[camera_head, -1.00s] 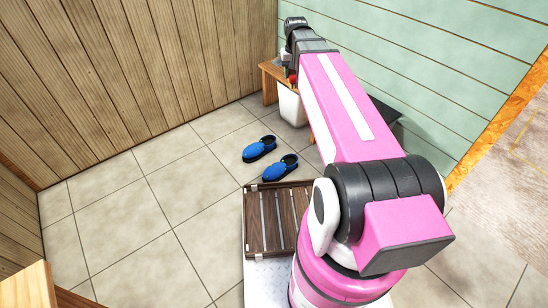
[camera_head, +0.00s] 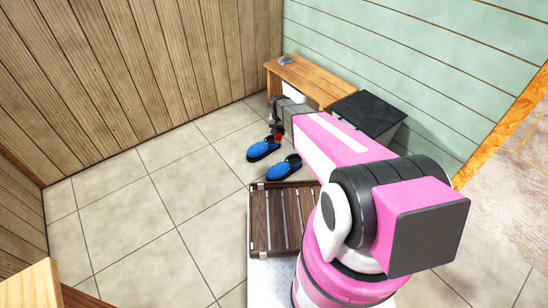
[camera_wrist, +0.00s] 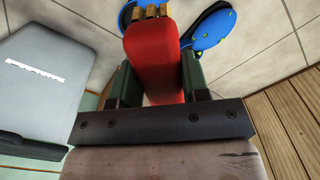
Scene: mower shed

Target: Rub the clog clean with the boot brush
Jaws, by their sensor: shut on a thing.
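Two blue clogs stand side by side on the tiled floor in the head view, a left one (camera_head: 262,150) and a right one (camera_head: 284,168). My gripper (camera_head: 277,135) is low, just behind and above the clogs. In the wrist view its green fingers (camera_wrist: 157,80) are shut on the boot brush (camera_wrist: 153,50), with a red body and tan bristle tufts at its far end. I cannot tell whether the bristles touch a clog.
A wooden bench (camera_head: 310,78) stands against the green wall, with a small grey item (camera_head: 286,59) on it. A black-topped box (camera_head: 368,112) stands beside it. A brown slatted crate (camera_head: 254,220) lies in front of me. The tiled floor at left is clear.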

